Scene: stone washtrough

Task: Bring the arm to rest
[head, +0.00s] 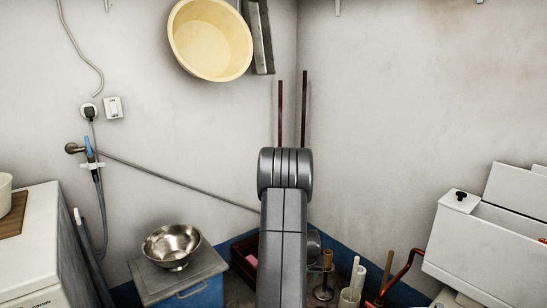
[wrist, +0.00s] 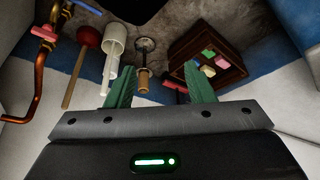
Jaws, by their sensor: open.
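My gripper (wrist: 157,82) shows in the wrist view with its two green fingers apart and nothing between them. In that view the fingers point toward the floor corner, near a wooden-handled tool (wrist: 144,62) and a dark crate (wrist: 180,48). In the head view my grey arm rises in the middle, in front of the wall corner. It hides the gripper's fingers there. I cannot tell from the wrist view exactly how far the fingertips are from the things below.
A steel bowl (head: 171,246) sits on a grey-lidded blue bin (head: 193,287). A white machine (head: 27,250) stands left, a white cistern (head: 480,248) right. A yellow basin (head: 210,40) hangs on the wall. A red plunger (wrist: 88,38) and copper pipe (wrist: 38,95) are near the gripper.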

